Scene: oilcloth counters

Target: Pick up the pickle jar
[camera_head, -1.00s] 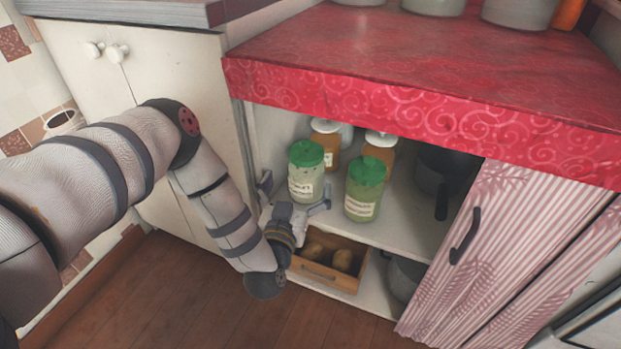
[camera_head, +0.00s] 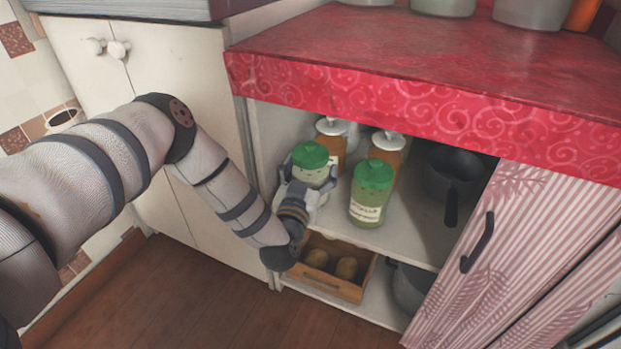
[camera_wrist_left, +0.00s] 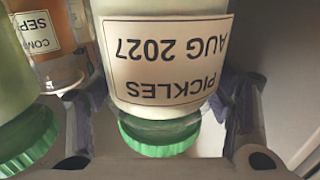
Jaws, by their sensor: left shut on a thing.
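The pickle jar (camera_head: 311,176) has a green lid and stands on the upper shelf of the open cabinet, at the left of the jars. In the left wrist view its label (camera_wrist_left: 168,62) reads "PICKLES AUG 2027", upside down. My left gripper (camera_head: 306,186) is shut around the jar's sides, one finger on each side; its fingers also show in the left wrist view (camera_wrist_left: 160,110). The gripper hides the jar's lower part in the head view, so I cannot tell whether it touches the shelf. My right gripper is not in view.
A second green-lidded jar (camera_head: 370,194) stands close to the right. Orange jars with pale lids (camera_head: 387,150) stand behind. A dark pot (camera_head: 449,175) is further right. A wooden crate (camera_head: 333,283) sits on the lower shelf. The red counter edge (camera_head: 420,118) overhangs above.

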